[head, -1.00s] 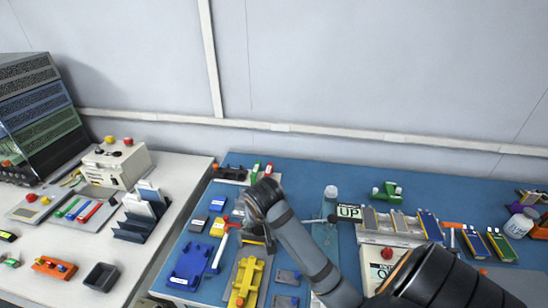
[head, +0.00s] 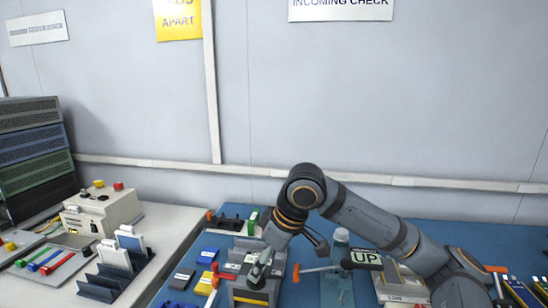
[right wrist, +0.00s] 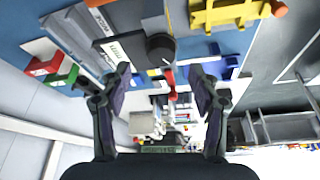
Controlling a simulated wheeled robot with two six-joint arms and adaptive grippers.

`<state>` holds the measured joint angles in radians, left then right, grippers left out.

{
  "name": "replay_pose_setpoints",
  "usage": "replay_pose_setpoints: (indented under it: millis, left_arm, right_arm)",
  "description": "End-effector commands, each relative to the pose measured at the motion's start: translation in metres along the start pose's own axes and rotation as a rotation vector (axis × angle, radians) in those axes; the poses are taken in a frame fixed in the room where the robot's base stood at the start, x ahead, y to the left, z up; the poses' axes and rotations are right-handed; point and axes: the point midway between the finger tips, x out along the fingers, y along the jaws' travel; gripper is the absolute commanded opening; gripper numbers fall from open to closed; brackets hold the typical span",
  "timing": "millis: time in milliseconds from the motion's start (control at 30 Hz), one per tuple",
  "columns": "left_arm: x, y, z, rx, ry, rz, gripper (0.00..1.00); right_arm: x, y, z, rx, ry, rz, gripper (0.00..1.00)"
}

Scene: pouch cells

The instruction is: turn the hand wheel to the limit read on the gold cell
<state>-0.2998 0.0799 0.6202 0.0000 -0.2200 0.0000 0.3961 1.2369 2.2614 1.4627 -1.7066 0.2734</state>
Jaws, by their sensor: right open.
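My right gripper (head: 262,268) reaches down over a grey fixture (head: 252,295) at the bottom centre of the head view. In the right wrist view the gripper (right wrist: 160,85) has its two fingers apart with nothing held between them. A black round knob (right wrist: 160,47), perhaps the hand wheel, stands on a grey labelled block ahead of the fingers, apart from them. A red handle (right wrist: 170,78) shows behind it between the fingers. Cells with blue and gold faces (head: 522,292) lie at the lower right; I cannot tell which is the gold cell. My left gripper is out of view.
A yellow fixture (right wrist: 222,12) lies beside the block in the wrist view. Red (right wrist: 42,65) and green (right wrist: 65,80) blocks lie at left. A control box (head: 100,208) stands left.

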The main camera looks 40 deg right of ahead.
Motion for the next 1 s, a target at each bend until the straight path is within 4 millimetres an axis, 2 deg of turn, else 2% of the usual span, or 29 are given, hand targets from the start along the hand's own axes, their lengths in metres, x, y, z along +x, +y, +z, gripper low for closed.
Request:
replay_pose_setpoints:
  millis: [233,267,300,1000]
  left_arm:
    - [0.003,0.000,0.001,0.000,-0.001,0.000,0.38]
    - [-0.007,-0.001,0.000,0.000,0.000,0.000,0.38]
    - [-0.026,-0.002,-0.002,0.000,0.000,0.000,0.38]
    - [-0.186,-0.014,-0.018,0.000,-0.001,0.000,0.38]
  right_arm:
    - [-0.060,0.001,-0.001,0.004,0.004,0.005,0.62]
    - [-0.072,0.000,-0.004,0.005,0.002,0.001,0.62]
    - [-0.087,-0.001,-0.011,0.004,0.000,-0.002,0.62]
    - [-0.235,0.000,-0.073,0.004,-0.001,-0.002,0.62]
